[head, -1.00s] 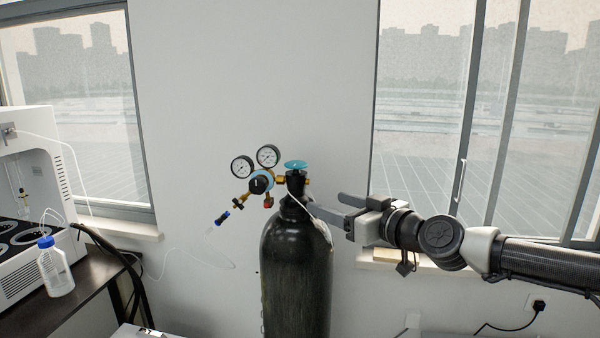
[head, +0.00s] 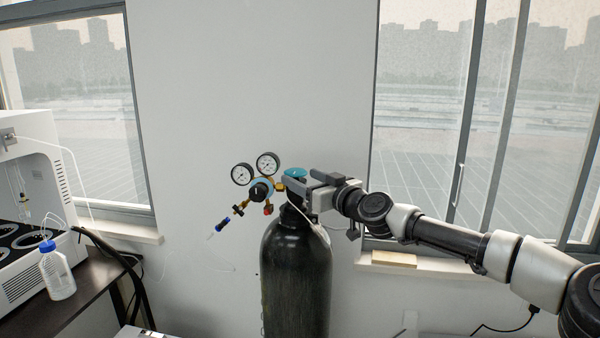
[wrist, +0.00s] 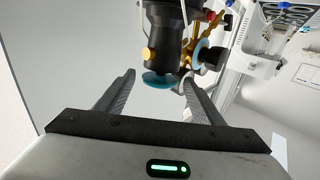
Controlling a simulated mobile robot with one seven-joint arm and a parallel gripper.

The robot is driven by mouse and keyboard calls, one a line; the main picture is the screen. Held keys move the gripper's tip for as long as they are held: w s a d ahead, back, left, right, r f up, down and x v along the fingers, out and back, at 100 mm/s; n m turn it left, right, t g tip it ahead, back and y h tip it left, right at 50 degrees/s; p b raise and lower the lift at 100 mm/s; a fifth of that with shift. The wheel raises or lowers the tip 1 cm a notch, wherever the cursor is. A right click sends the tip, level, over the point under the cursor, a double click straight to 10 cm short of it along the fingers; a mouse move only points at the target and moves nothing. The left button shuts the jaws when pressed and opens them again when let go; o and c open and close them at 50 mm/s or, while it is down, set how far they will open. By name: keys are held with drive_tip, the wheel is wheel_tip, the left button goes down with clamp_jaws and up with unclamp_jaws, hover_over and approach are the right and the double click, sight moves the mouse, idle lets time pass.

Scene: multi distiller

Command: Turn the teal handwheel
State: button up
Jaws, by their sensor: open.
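The teal handwheel (head: 295,172) sits on top of the valve of a black gas cylinder (head: 296,270). In the head view my gripper partly covers it. In the wrist view the handwheel (wrist: 160,80) shows edge-on between my two finger tips, at the end of the dark valve body (wrist: 163,40). My gripper (head: 298,184) is open, with one finger on each side of the handwheel. I see a gap at the left finger; whether the right finger touches the wheel I cannot tell.
A regulator with two round gauges (head: 255,168) and brass fittings stands just left of the valve, close to my fingers. A white tube hangs beside the cylinder. A bottle with a blue cap (head: 57,272) is on the dark table at left. The wall behind is bare.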

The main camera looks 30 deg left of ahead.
drive_tip(key=shift+x, duration=1.05)
